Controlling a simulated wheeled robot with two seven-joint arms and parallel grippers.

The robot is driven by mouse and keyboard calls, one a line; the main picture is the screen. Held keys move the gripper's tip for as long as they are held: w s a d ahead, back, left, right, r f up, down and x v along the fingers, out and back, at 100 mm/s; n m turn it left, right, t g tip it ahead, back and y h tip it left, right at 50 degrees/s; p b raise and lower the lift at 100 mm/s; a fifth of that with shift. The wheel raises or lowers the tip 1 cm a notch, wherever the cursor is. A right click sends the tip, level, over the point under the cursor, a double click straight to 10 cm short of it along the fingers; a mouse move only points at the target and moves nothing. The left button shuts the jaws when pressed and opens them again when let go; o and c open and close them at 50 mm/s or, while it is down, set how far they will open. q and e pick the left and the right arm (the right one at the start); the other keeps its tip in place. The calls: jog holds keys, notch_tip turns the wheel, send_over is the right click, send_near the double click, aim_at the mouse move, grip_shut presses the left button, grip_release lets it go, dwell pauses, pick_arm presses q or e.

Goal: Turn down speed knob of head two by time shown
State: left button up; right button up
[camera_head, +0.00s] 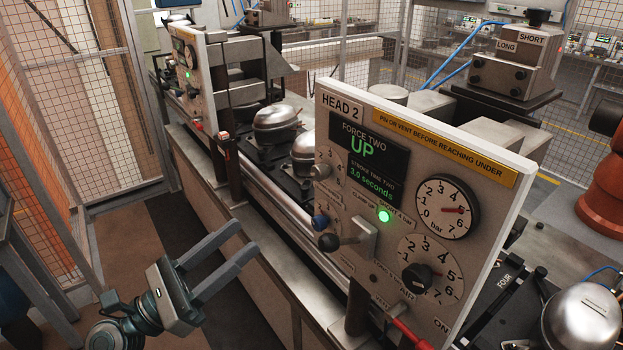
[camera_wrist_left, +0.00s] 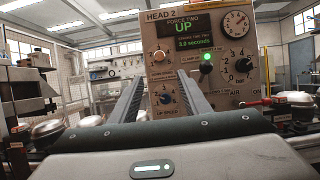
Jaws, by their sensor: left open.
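The HEAD 2 panel (camera_head: 362,235) stands right of centre in the head view and fills the middle of the left wrist view. Its screen (camera_head: 365,165) reads FORCE TWO, UP, and stroke time 3.0 seconds. Two small knobs are on the panel's left side: an upper one (camera_wrist_left: 159,56) and a lower blue one (camera_wrist_left: 166,97), also in the head view (camera_head: 321,221). The label under the blue one seems to read UP SPEED; the upper label is unclear. My left gripper (camera_head: 246,240) is open and empty, apart from the panel. In the wrist view its fingers (camera_wrist_left: 160,80) point toward the knobs.
A black lever (camera_head: 329,242) sticks out near the blue knob. A gauge (camera_head: 446,208) and a larger black knob (camera_head: 417,277) are to its right, with a lit green lamp (camera_head: 384,216).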

pick_arm(q)
jog(key=shift+w+d, duration=0.1)
jog(key=p, duration=0.8)
send_near(315, 177)
jog(key=x, duration=0.8)
jog(key=shift+r, duration=0.15)
jog(key=shift+w+d+r, duration=0.1)
jog(key=shift+w+d, duration=0.15)
jog(key=shift+d, duration=0.2)
jog(key=c, duration=1)
